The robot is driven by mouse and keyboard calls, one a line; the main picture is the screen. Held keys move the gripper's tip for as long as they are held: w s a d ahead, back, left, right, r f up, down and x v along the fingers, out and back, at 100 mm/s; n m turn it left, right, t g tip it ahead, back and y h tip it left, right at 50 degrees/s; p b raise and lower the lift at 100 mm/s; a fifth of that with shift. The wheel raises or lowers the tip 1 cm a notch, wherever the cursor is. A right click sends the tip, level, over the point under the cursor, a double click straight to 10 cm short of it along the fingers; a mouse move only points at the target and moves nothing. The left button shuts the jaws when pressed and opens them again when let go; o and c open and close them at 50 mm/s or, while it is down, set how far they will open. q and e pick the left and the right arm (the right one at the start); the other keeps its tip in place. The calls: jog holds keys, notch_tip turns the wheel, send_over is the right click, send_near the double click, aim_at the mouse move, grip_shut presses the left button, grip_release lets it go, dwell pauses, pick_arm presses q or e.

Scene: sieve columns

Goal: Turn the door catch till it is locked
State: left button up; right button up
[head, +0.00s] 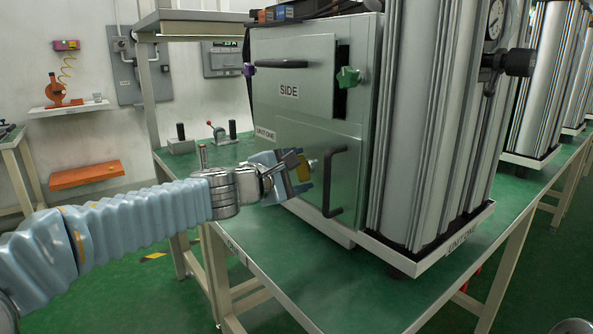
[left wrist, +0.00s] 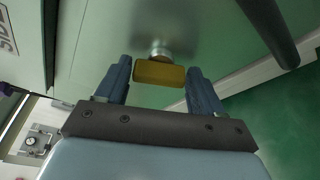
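The door catch (head: 304,171) is a small yellow tab on a round metal stem. It sits on the lower panel door (head: 350,150) of the grey cabinet, left of the door's black handle (head: 335,182). My left gripper (head: 296,172) is at the catch, with its blue fingers spread. In the left wrist view the yellow catch (left wrist: 159,73) lies crosswise between the two fingertips, with a small gap on each side. My left gripper (left wrist: 160,77) is open and holds nothing. In the head view the fingers partly hide the catch. My right gripper is not in view.
The cabinet's upper panel (head: 295,85) marked SIDE has a green knob (head: 348,77) and a black bar handle (head: 282,64). Tall metal columns (head: 425,120) stand just right of the door. The green bench top (head: 330,275) is clear in front. A lever fixture (head: 221,133) stands behind.

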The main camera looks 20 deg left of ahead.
pick_arm(q)
jog(key=o, duration=0.3)
jog(key=shift+p+v, duration=1.2)
jog(key=shift+v, duration=5.8)
